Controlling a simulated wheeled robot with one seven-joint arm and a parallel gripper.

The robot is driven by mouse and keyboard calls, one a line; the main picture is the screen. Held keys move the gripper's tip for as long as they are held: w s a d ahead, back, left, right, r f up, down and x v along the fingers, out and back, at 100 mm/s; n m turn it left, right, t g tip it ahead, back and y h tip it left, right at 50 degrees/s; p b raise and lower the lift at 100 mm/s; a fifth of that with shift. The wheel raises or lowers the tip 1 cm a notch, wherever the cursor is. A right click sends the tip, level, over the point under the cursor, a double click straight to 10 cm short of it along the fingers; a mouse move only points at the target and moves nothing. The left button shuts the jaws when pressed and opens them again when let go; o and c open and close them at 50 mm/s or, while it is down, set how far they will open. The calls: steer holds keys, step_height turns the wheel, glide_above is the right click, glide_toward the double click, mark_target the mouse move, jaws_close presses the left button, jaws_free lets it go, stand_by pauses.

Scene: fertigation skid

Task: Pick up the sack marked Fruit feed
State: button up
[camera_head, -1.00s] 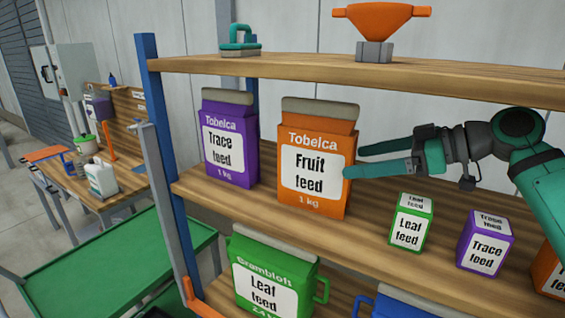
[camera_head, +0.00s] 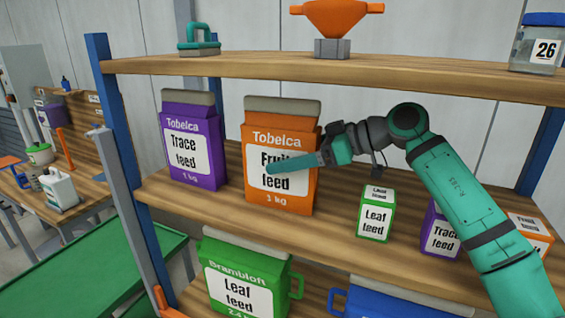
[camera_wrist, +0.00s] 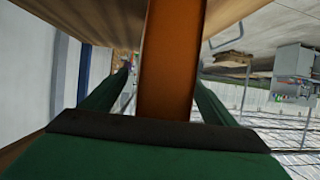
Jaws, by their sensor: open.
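The orange Fruit feed sack (camera_head: 282,188) stands upright on the middle shelf, its label facing the camera. My gripper (camera_head: 285,163) reaches in from the right at about the sack's mid height. One finger lies across the front of the label; the other is hidden behind the sack. In the wrist view the orange sack (camera_wrist: 168,60) stands between the two green fingers, which are apart. Whether either finger touches it cannot be told.
A purple Trace feed sack (camera_head: 193,150) stands close to the left. A small green Leaf feed box (camera_head: 376,215), a purple box (camera_head: 440,230) and an orange box (camera_head: 528,232) stand to the right. The upper shelf (camera_head: 240,66) runs above.

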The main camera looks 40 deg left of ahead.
steer(key=shift+s, duration=0.2)
steer(key=c, duration=1.9)
steer(key=shift+r, duration=0.15)
steer(key=shift+c, duration=0.6)
steer(key=shift+r, duration=0.1)
